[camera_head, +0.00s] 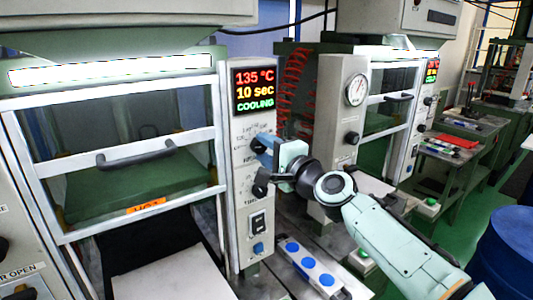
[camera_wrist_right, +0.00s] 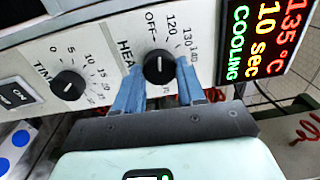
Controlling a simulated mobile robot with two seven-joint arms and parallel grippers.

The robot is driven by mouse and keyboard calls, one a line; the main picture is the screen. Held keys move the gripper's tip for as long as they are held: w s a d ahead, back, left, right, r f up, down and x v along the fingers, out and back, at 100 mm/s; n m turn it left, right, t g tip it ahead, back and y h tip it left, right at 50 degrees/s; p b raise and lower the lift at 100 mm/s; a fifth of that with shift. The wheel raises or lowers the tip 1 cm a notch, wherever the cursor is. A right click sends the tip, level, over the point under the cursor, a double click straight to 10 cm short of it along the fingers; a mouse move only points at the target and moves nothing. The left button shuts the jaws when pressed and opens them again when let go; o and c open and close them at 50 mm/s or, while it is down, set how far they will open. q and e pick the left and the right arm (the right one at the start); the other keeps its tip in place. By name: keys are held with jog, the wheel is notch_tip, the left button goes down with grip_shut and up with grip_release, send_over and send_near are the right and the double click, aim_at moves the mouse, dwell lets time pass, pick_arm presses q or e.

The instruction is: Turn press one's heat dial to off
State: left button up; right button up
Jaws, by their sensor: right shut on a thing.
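Press one (camera_head: 229,110) is the nearer press at left, with a light control panel. Its heat dial (camera_wrist_right: 158,68) is a round black knob with a white mark, below the OFF and 120 labels in the right wrist view. The mark points up in that view, towards OFF and 120; I cannot tell exactly which. My right gripper (camera_head: 262,150) is at the panel, its blue fingers on either side of the dial and shut on it. The gripper hides the dial in the head view. My left gripper is not in view.
The display (camera_head: 254,89) reads 135 °C, 10 sec, COOLING. The time dial (camera_wrist_right: 68,85) sits beside the heat dial. Press one's window guard has a dark handle (camera_head: 137,155). A second press with a gauge (camera_head: 356,90) stands to the right. A blue drum (camera_head: 505,250) is at far right.

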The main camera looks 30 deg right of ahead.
jog(key=shift+n, duration=1)
jog(key=shift+b, duration=0.3)
jog(key=o, duration=1.1)
jog(key=shift+c, duration=0.2)
jog(key=s+d+b, duration=0.1)
jog(key=s+b, duration=0.1)
jog(key=s, duration=1.1)
jog(key=shift+s+f, duration=0.2)
